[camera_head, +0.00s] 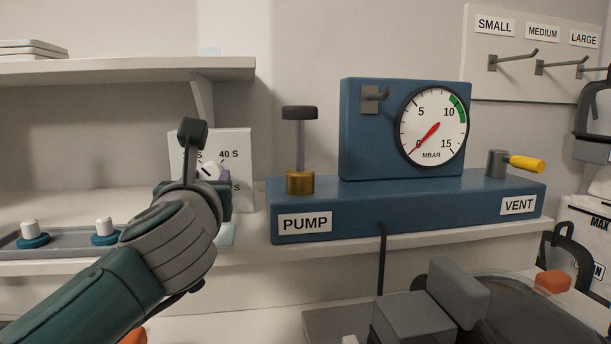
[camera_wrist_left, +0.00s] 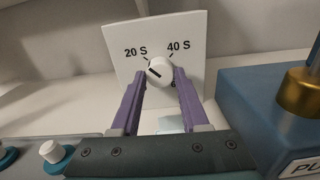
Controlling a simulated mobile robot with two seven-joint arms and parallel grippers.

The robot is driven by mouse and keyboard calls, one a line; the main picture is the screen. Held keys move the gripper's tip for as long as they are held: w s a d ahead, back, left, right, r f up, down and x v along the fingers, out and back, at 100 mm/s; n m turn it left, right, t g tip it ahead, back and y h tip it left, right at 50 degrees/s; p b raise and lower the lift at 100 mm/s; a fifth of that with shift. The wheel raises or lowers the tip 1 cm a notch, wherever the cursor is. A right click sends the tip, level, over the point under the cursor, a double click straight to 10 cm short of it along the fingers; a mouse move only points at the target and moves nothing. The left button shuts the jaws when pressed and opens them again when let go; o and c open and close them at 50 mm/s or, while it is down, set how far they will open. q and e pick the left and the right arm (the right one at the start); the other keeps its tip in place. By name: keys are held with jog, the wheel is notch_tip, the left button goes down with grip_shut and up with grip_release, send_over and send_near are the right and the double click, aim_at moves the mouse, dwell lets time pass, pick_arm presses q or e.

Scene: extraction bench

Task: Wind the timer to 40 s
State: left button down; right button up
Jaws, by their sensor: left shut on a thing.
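The timer is a white upright panel (camera_head: 238,147) on the shelf, also in the left wrist view (camera_wrist_left: 192,28). Its round white knob (camera_wrist_left: 160,71) has a short black mark that slants toward the upper left, on the 20 S side. The 40 S label (camera_wrist_left: 179,46) is at the knob's upper right; a third label at lower right is mostly hidden by a finger. My left gripper (camera_head: 207,173) is shut on the knob, with a purple finger on each side in the left wrist view (camera_wrist_left: 159,84).
A blue pump unit (camera_head: 365,215) with a gauge (camera_head: 433,127) and a yellow-handled vent valve (camera_head: 525,163) stands right of the timer. A tray (camera_head: 65,243) with white-topped, blue-based pieces lies left. An upper shelf (camera_head: 130,68) overhangs the left side.

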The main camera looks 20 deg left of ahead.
dwell(0.8)
pick_arm(q)
jog(key=shift+c, duration=2.1)
grip_release()
jog(key=v, duration=1)
